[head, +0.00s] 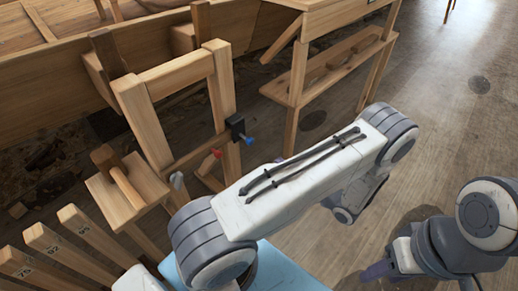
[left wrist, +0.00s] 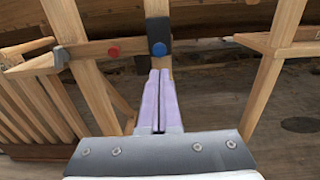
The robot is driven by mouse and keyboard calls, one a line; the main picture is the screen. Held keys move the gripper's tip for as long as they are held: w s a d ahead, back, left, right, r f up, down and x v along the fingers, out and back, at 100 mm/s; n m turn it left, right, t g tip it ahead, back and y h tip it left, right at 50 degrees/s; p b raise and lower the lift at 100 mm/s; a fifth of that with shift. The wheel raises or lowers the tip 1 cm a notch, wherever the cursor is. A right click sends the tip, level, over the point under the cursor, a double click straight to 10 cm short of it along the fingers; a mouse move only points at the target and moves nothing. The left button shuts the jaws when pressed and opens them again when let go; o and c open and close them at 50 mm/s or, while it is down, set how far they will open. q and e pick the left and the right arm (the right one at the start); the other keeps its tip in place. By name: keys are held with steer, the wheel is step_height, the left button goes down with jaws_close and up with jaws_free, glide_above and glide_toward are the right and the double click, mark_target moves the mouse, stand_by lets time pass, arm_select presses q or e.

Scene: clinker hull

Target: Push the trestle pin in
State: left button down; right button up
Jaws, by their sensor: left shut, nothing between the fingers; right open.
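The wooden trestle (head: 146,122) stands beside the hull. A dark block on its right post holds a blue-headed pin (head: 249,140), which sticks out. A red knob (head: 217,154) and a grey knob (head: 178,181) sit along the crossbar. In the left wrist view the blue head (left wrist: 159,49) is just beyond the tips of my left gripper (left wrist: 160,72), which is shut and empty; a small gap seems to remain, but contact cannot be told. My right gripper (head: 382,271) is low at the lower right, partly seen, away from the trestle.
A mallet (head: 125,187) lies on a small wooden stand left of the trestle. Several numbered boards (head: 50,245) stand at the lower left. A wooden bench (head: 335,65) is behind to the right. The floor at right is clear.

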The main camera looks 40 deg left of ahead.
mark_target(252, 142)
arm_select(q)
steer(key=a, duration=1)
steer(key=shift+w+a+b, duration=0.2)
steer(key=shift+w+b, duration=0.15)
steer(key=shift+w, duration=0.05)
arm_select(e)
steer(key=shift+f, duration=0.4)
steer(key=shift+a, duration=0.1)
